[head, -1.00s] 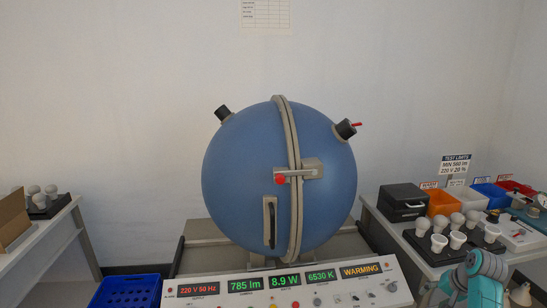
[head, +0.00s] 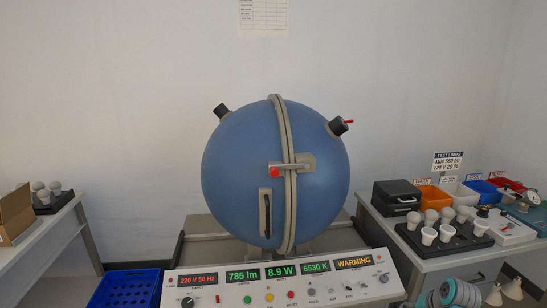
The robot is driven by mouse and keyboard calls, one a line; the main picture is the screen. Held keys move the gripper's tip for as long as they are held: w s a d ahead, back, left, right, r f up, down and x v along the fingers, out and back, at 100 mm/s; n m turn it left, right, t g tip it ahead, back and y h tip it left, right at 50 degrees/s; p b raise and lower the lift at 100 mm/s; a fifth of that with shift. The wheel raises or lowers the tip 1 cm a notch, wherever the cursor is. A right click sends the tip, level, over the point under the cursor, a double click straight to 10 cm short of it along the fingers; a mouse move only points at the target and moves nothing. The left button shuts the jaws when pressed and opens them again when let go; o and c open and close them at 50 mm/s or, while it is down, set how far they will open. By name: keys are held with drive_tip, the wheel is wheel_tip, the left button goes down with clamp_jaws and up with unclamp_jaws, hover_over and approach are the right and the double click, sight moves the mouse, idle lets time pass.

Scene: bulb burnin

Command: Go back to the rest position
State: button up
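My gripper is not in view. Only teal and grey rounded parts of my arm (head: 458,293) show at the bottom right edge, in front of the right table. The blue test sphere (head: 245,180) stands in the middle with its two halves together and its red-tipped latch (head: 275,174) across the seam. Its inside is hidden. The control panel (head: 230,298) in front shows 220 V 50 Hz, 785 lm, 8.9 W, 6530 K and WARMING.
The right table (head: 440,264) bears a black bulb tray (head: 410,238) with several white bulbs, a black box (head: 396,197) and coloured bins. A blue crate (head: 125,290) is at the lower left. The left table (head: 35,235) holds a cardboard box (head: 14,215) and bulbs.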

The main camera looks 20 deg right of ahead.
drive_tip(key=s+a+f+n+t+h, duration=0.1)
drive_tip(key=a+f, duration=0.4)
drive_tip(key=a, duration=0.3)
drive_tip(key=s+a+f+n+t, duration=0.1)
drive_tip(key=s+a+f, duration=0.1)
drive_tip(key=a+f, duration=0.5)
drive_tip(key=s+a+n+t, duration=0.1)
drive_tip(key=s+a, duration=0.4)
drive_tip(key=a, duration=0.3)
drive_tip(key=s+a+n+t, duration=0.1)
drive_tip(key=s+a+n, duration=0.1)
drive_tip(key=s+a, duration=0.4)
drive_tip(key=s+a+r+n+t, duration=0.25)
drive_tip(key=s+a+r, duration=0.45)
drive_tip(key=s+a, duration=0.4)
drive_tip(key=s+a+r+n+t+y, duration=0.2)
drive_tip(key=s+a+r+n+t, duration=0.1)
drive_tip(key=s+r, duration=0.8)
wheel_tip(320, 180, up, 4)
drive_tip(key=shift+a+n, duration=0.65)
drive_tip(key=shift+a, duration=0.05)
